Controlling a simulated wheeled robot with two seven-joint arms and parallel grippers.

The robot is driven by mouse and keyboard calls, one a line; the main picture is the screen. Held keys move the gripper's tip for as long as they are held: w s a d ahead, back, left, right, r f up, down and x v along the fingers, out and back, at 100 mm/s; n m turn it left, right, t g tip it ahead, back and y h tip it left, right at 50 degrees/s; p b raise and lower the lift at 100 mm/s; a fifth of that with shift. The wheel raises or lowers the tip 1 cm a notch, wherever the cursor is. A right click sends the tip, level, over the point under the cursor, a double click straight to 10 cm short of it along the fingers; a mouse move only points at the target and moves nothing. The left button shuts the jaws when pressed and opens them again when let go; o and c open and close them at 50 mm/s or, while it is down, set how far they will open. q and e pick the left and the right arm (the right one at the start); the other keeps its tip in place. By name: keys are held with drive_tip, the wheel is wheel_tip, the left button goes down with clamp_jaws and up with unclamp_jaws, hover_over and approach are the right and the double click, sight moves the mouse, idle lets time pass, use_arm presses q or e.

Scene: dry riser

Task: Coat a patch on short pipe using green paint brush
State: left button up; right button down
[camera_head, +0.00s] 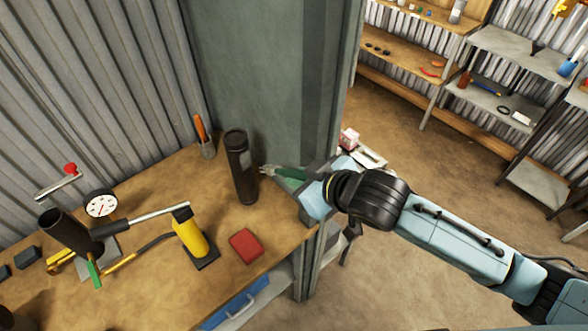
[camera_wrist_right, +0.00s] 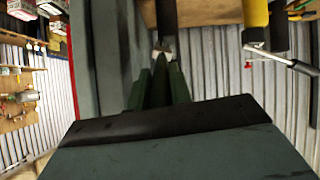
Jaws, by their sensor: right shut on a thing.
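A dark upright pipe (camera_head: 238,180) with a lighter grey patch (camera_head: 244,160) on its side stands on the wooden bench near the grey column. My right gripper (camera_head: 300,183) comes in from the right and is shut on the green paint brush (camera_head: 288,173). The brush's pale tip (camera_head: 265,170) points left at the pipe, close to its side; I cannot tell if they touch. In the right wrist view the pale tip (camera_wrist_right: 163,50) shows in front of the dark pipe (camera_wrist_right: 166,18). My left gripper is not in view.
A yellow cylinder tool (camera_head: 189,238) with a long lever, a red block (camera_head: 246,246) and a small cup (camera_head: 208,149) with an orange handle stand near the pipe. A gauge (camera_head: 101,205) and a second dark tube (camera_head: 65,231) are at the left. The grey column (camera_head: 270,80) rises behind.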

drive_tip(key=shift+d, duration=0.1)
drive_tip(key=shift+s+d, duration=0.45)
drive_tip(key=shift+s, duration=0.2)
drive_tip(key=shift+s+d, duration=0.4)
drive_tip(key=shift+s, duration=0.2)
idle(0.6)
